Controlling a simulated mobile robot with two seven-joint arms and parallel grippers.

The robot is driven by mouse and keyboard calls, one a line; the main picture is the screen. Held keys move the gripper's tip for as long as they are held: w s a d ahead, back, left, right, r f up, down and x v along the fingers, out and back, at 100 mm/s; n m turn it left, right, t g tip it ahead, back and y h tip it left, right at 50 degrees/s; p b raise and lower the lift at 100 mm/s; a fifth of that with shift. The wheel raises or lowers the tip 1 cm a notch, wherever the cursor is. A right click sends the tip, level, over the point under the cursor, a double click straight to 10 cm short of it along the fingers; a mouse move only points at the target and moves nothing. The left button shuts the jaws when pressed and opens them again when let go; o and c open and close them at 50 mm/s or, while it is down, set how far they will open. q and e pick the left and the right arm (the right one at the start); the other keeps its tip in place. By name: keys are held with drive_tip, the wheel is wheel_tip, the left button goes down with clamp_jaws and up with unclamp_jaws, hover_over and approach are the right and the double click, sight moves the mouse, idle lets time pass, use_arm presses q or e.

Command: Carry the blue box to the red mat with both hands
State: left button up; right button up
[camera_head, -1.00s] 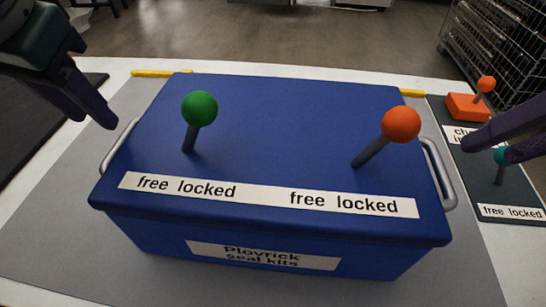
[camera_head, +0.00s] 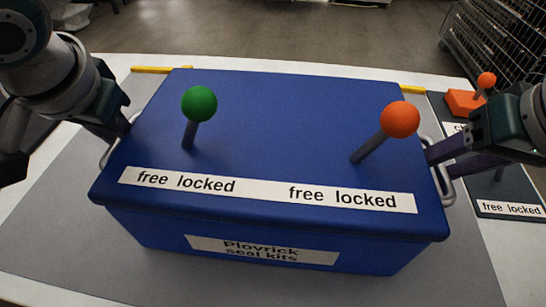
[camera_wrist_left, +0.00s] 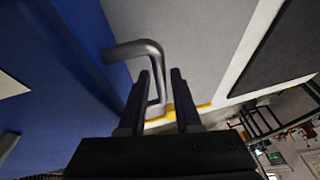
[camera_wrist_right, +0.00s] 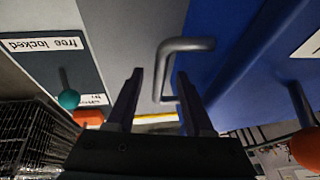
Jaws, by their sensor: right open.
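The blue box (camera_head: 270,115) sits flat on a grey surface and has a metal handle at each end. On its lid are a green-knobbed lever (camera_head: 199,104), leaning slightly right, and an orange-knobbed lever (camera_head: 400,119), leaning further right. My left gripper (camera_wrist_left: 160,80) is open, with the left handle (camera_wrist_left: 135,50) between its fingers. My right gripper (camera_wrist_right: 157,75) is open at the right handle (camera_wrist_right: 185,45), whose bar lies between the fingers in the right wrist view. I see no red mat in any view.
A dark panel (camera_head: 510,190) with a "free locked" label stands right of the box, with an orange block (camera_head: 463,103) behind it. Yellow strips (camera_head: 150,70) lie behind the box. A wire rack (camera_head: 485,45) stands beyond the table at the back right.

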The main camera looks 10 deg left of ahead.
use_arm(q)
drive_tip(key=shift+w+f, duration=0.2)
drive_tip(key=shift+f, duration=0.2)
use_arm(e)
drive_tip(key=shift+w+f, duration=0.15)
drive_tip(key=shift+f, duration=0.3)
use_arm(q)
drive_tip(key=c, duration=0.4)
use_arm(e)
drive_tip(key=c, duration=0.4)
use_arm(q)
clamp_jaws()
use_arm(e)
clamp_jaws()
use_arm(q)
drive_tip(key=shift+a+r, duration=0.1)
drive_tip(key=shift+r, duration=0.05)
use_arm(e)
drive_tip(key=shift+r, duration=0.15)
